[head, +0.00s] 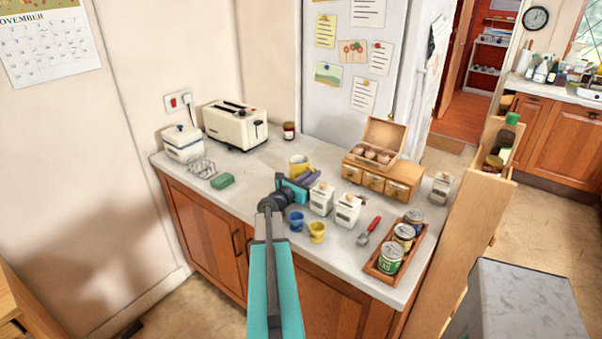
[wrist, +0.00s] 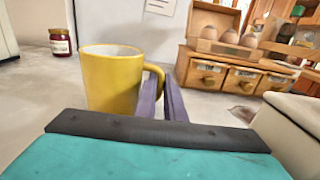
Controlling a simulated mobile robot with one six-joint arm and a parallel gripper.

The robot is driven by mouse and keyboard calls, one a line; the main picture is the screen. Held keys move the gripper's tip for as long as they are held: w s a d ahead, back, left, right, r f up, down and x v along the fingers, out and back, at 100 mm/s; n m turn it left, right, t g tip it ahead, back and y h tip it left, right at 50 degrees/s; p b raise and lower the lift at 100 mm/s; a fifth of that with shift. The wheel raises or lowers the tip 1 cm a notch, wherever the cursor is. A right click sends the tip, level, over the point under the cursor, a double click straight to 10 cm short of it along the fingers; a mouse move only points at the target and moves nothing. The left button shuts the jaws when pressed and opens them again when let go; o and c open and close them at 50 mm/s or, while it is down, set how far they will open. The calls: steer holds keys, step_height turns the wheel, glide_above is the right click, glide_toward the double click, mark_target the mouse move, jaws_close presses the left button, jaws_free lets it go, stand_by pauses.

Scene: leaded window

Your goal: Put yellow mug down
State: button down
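The yellow mug (head: 298,162) is upright behind my gripper (head: 309,178) in the head view. In the wrist view the yellow mug (wrist: 110,80) stands large left of centre, with its handle toward the right. The purple fingers of my gripper (wrist: 162,82) are close together at that handle and appear shut on it. The mug's base is hidden behind my gripper, so I cannot tell whether it touches the counter (head: 250,192).
A toaster (head: 235,125) and jam jar (head: 289,131) stand behind. A wooden egg box (head: 383,137) is right. The counter between toaster and mug is fairly clear.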

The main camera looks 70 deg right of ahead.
mark_target(312, 169)
steer(key=shift+r, duration=0.15)
stand_by(0.3)
steer(key=shift+r+b, duration=0.45)
steer(key=shift+r, duration=0.35)
steer(key=shift+a+r+b, duration=0.1)
steer(key=shift+r+b, duration=0.25)
steer(key=shift+r, duration=0.5)
steer(key=b+v, duration=0.4)
steer(key=v, duration=1.4)
steer(key=shift+s, duration=0.1)
steer(key=shift+r, duration=0.1)
